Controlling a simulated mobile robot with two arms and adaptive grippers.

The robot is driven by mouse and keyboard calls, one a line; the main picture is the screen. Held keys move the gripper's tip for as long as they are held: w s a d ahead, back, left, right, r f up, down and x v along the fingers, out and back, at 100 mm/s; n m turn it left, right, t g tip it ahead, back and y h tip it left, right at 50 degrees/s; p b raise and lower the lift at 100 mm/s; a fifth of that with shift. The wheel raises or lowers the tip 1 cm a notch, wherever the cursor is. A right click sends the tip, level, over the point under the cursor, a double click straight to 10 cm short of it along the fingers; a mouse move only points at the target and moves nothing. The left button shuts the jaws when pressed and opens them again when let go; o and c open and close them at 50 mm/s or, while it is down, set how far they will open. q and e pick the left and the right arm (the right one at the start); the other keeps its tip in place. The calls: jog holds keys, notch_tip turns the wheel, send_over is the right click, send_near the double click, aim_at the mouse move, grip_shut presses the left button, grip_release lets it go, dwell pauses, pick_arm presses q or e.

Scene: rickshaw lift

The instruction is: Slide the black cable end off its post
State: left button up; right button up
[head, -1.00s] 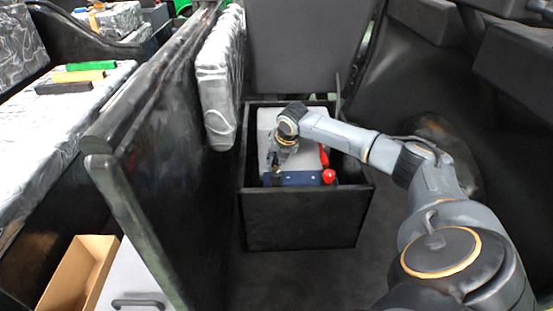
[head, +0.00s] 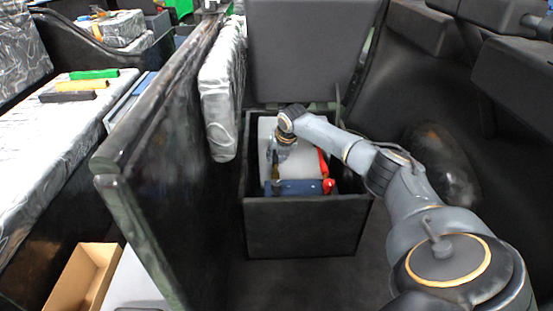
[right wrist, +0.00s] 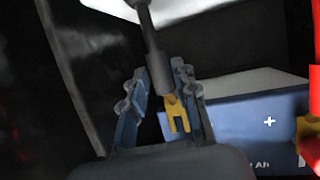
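The black cable end (right wrist: 157,62) hangs between the fingers of my right gripper (right wrist: 160,72) in the right wrist view. In the head view, my right gripper (head: 275,171) points down at the left side of the blue-fronted battery (head: 293,188), mostly hidden by my wrist. My left gripper is not in view.
The battery sits inside a black open box (head: 305,228) with its lid (head: 312,50) raised behind. A red cable end (head: 328,186) is at the battery's right. A tall dark panel (head: 150,160) stands left of the box. A cardboard box (head: 82,280) lies at lower left.

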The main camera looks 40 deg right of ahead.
jog(key=shift+o, duration=0.8)
jog(key=shift+f, duration=0.15)
jog(key=v, duration=1.2)
jog(key=shift+w, duration=0.1)
